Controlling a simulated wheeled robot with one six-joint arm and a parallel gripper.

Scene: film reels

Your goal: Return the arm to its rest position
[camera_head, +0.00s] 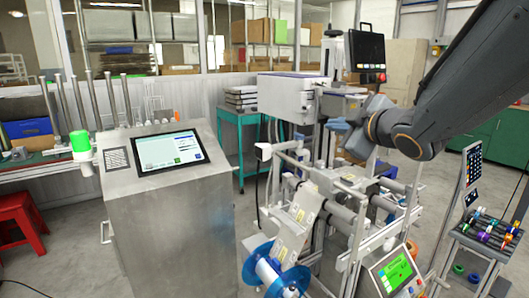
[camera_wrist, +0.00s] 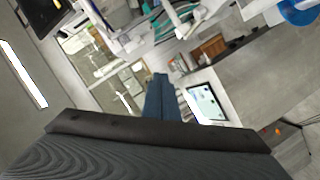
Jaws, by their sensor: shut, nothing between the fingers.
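My dark grey arm enters the head view from the upper right and reaches left over the film machine (camera_head: 345,215). My gripper (camera_head: 341,127) is above the machine's rollers, in front of the grey box unit. In the wrist view, my gripper (camera_wrist: 160,78) shows as blue fingers held together with nothing between them. The blue film reel (camera_head: 272,275) sits low on the front of the machine. A blue reel also shows at the top right of the wrist view (camera_wrist: 301,10).
A metal cabinet with a lit screen (camera_head: 168,151) stands at left. A small lit panel (camera_head: 395,272) and a rack of coloured reels (camera_head: 487,233) are at lower right. A black monitor (camera_head: 367,52) stands behind my wrist. Bare floor shows between cabinet and machine.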

